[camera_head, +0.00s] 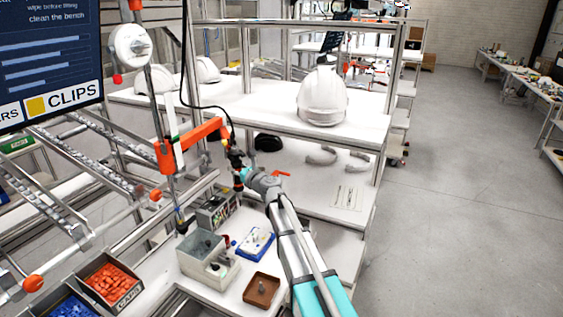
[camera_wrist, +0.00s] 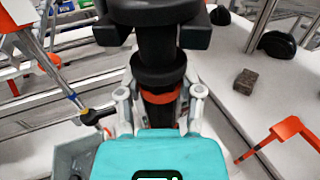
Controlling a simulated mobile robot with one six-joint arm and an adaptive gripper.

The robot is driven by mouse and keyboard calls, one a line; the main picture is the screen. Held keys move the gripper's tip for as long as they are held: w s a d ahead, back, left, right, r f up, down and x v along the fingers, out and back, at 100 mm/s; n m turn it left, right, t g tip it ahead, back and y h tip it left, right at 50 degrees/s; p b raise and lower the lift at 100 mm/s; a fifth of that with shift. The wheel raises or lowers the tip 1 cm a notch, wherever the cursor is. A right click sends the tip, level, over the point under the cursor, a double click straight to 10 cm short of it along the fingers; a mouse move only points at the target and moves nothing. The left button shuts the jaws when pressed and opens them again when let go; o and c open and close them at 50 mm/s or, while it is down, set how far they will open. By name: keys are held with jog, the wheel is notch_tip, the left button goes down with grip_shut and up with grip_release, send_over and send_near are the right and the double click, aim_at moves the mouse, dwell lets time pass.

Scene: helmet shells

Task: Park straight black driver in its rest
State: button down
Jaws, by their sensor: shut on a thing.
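The straight black driver (camera_head: 237,160) is upright at the end of a black cable, in front of the orange bracket arm (camera_head: 195,141). In the wrist view, the driver's thick black body (camera_wrist: 156,45) fills the top middle, with an orange band lower down. My gripper (camera_head: 241,174) is shut around it, with one finger on each side in the wrist view (camera_wrist: 160,95). The driver's lower tip is hidden behind my gripper in the wrist view. I cannot tell for certain which part is its rest.
Below on the bench are a grey box (camera_head: 203,246), a blue tray (camera_head: 256,243) and a brown tray (camera_head: 261,290). Red (camera_head: 112,281) and blue (camera_head: 70,307) parts bins stand lower left. A white helmet (camera_head: 322,97) sits on the shelf behind. Open floor lies right.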

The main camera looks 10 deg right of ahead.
jog(key=d, duration=0.8)
jog(key=shift+w, duration=0.4)
jog(key=w+d, duration=0.1)
jog(key=d, duration=0.9)
dwell(0.8)
jog(key=shift+w, duration=0.1)
dwell(0.4)
jog(key=w, duration=0.6)
jog(key=shift+w+a, duration=0.15)
dwell(0.3)
jog(key=shift+c, duration=0.8)
grip_release()
